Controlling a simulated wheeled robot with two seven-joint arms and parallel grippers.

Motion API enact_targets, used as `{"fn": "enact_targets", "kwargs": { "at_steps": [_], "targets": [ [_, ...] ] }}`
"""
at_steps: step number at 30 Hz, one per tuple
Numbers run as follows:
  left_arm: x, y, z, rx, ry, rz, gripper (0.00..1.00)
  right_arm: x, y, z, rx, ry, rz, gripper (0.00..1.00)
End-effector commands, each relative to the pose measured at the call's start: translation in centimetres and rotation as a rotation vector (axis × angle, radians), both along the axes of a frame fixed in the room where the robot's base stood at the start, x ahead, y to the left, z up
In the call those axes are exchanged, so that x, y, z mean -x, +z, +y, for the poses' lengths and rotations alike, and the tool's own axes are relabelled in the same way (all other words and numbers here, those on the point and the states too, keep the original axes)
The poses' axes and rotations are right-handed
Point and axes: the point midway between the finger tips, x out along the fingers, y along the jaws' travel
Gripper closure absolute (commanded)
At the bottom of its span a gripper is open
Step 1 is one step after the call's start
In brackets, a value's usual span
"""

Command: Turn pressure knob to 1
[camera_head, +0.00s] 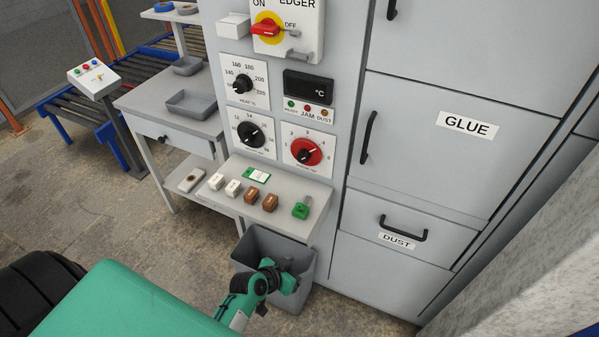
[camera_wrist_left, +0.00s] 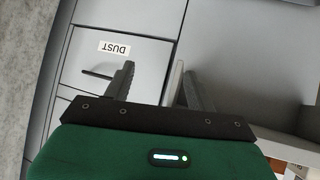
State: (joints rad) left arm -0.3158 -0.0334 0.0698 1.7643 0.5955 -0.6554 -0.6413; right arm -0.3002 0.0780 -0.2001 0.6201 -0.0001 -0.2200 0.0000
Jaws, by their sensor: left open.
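The likely pressure knob is a red round dial with a black grip (camera_head: 303,153) at the lower right of the machine's control panel in the head view. Its caption is too small to read, and I cannot tell which number it points at. My left gripper (camera_head: 287,281) is low in front of the grey bin, below the control shelf and well apart from the knob. In the left wrist view its two dark fingers (camera_wrist_left: 155,88) are spread, with nothing seen held between them. The knob is not visible in that view. My right gripper is not in view.
A black dial (camera_head: 249,133) and the heat dial (camera_head: 241,84) are nearby. The shelf (camera_head: 286,189) below holds several small blocks and juts out above the grey bin (camera_head: 303,301). Cabinet doors with handles, including the DUST drawer (camera_head: 405,228), stand to the right.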

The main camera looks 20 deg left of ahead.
Motion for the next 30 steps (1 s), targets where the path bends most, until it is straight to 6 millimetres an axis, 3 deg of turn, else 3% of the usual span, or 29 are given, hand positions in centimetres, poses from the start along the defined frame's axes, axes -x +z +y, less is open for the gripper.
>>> {"fn": "enact_targets", "kwargs": {
  "at_steps": [1,6,12,16,21,26,30],
  "targets": [
    [-0.6,2.4,0.1,0.005,-0.01,-0.046,0.44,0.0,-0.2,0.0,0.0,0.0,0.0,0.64],
    [-2.6,9.9,0.8,0.012,-0.028,-0.211,0.44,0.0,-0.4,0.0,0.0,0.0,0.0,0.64],
    [-6.4,14.7,4.3,0.02,0.098,-0.455,0.44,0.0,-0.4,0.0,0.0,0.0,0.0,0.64],
    [-8.1,17.0,7.1,0.007,0.209,-0.575,0.44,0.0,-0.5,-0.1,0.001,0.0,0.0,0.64],
    [-8.9,18.3,9.4,-0.01,0.304,-0.647,0.44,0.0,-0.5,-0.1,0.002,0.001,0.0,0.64],
    [-9.7,18.6,9.7,-0.014,0.316,-0.656,0.44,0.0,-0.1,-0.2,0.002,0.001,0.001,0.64],
    [-11.6,18.8,9.7,-0.012,0.317,-0.655,0.44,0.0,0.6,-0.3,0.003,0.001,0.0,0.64]
  ]
}}
